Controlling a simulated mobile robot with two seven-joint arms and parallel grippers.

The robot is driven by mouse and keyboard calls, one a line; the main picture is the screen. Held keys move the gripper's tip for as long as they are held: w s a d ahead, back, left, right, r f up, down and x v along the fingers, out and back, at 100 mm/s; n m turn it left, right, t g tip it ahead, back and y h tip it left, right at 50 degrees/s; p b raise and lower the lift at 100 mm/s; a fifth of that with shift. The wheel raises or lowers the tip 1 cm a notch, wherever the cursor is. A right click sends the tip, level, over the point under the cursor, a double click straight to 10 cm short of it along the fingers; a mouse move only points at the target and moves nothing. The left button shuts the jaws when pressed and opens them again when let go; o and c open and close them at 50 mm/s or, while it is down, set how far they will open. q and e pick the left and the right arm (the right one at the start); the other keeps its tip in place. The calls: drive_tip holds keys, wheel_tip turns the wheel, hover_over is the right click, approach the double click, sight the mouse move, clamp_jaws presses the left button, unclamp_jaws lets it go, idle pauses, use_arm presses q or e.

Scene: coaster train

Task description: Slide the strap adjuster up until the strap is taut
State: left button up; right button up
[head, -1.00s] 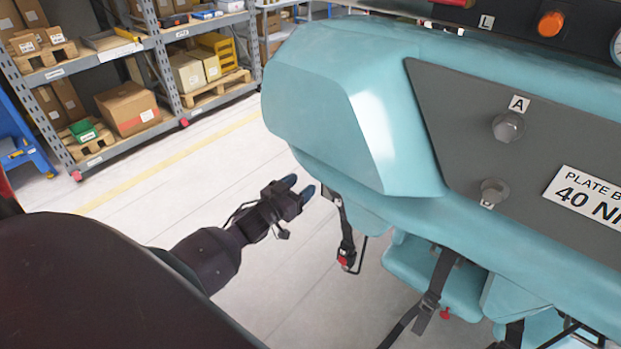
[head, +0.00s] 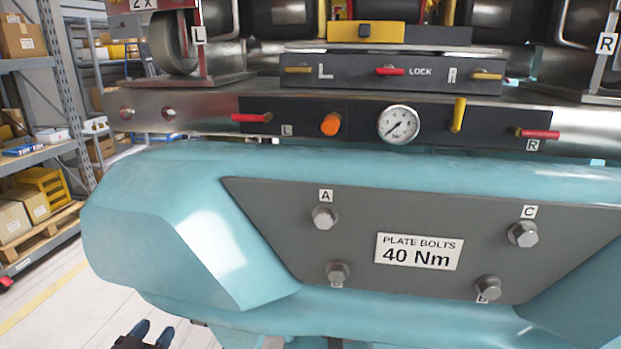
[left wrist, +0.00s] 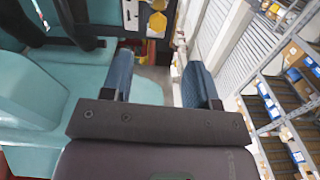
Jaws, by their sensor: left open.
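My left gripper (head: 153,330) shows at the bottom edge of the head view, below the teal car front (head: 130,215). Only its two blue fingertips and a bit of its dark body are in the picture. In the left wrist view its fingers (left wrist: 160,82) stand wide apart with nothing between them. Teal seat surfaces (left wrist: 30,88) lie to the left of the fingers there, with a dark strap-like band (left wrist: 72,18) above them. I cannot make out the strap adjuster in either current view. My right gripper is not in view.
The grey bolt plate (head: 430,205) fills the middle of the head view. Above it are a pressure gauge (head: 398,124), an orange button (head: 330,124) and red handles (head: 252,117). Storage shelves (head: 40,160) stand at the left, with open floor (head: 45,305) before them.

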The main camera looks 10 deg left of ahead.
use_arm(q)
drive_tip(key=s+d+f+g, duration=0.2)
drive_tip(key=s+d+f, duration=0.1)
drive_tip(key=s, duration=0.3)
drive_tip(key=s+d+f+g+y, duration=0.1)
drive_tip(key=s+d+f+g, duration=0.1)
drive_tip(key=s+d+f, duration=0.2)
drive_tip(key=s+d+f+g, duration=0.2)
drive_tip(key=s+d+f, duration=0.2)
drive_tip(key=s, duration=0.5)
drive_tip(key=shift+s+d+f+n, duration=0.15)
drive_tip(key=shift+s+f+n, duration=0.05)
drive_tip(key=shift+f+n, duration=0.1)
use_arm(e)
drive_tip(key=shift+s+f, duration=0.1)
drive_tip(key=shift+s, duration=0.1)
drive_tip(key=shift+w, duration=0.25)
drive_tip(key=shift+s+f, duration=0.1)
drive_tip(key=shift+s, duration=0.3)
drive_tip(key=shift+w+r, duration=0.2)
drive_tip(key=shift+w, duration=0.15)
use_arm(q)
drive_tip(key=shift+w, duration=0.15)
